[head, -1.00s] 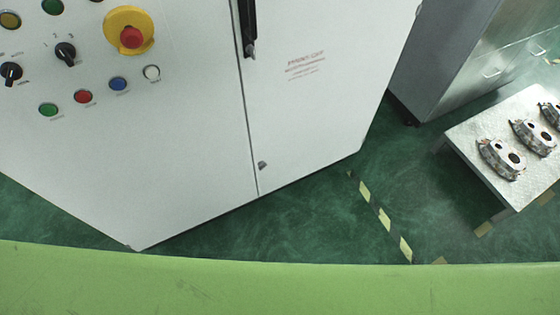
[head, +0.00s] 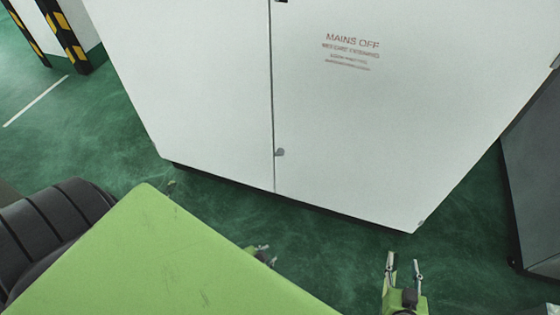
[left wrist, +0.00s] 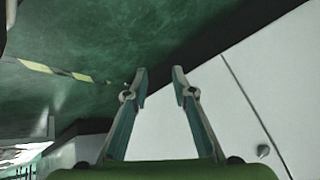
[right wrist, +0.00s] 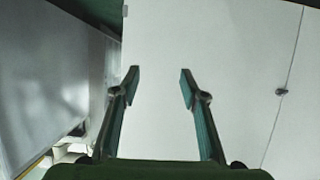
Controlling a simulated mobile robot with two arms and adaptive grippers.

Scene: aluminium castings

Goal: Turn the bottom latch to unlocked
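The bottom latch (head: 280,152) is a small grey knob low on the white cabinet (head: 190,70), beside the vertical door seam. It also shows at the lower right in the left wrist view (left wrist: 263,151) and at the right in the right wrist view (right wrist: 281,91). Its exact turn is too small to tell. My left gripper (head: 262,254) is below the latch in the head view, partly hidden by my green body; its fingers are open and empty in the left wrist view (left wrist: 159,72). My right gripper (head: 404,262) is open and empty, lower right of the latch. Both are apart from it.
Red "MAINS OFF" lettering (head: 351,50) is on the right door. A grey cabinet (head: 540,180) stands at the right. Black-and-yellow posts (head: 65,38) stand at the upper left. Green floor (head: 110,130) is clear left of the cabinet.

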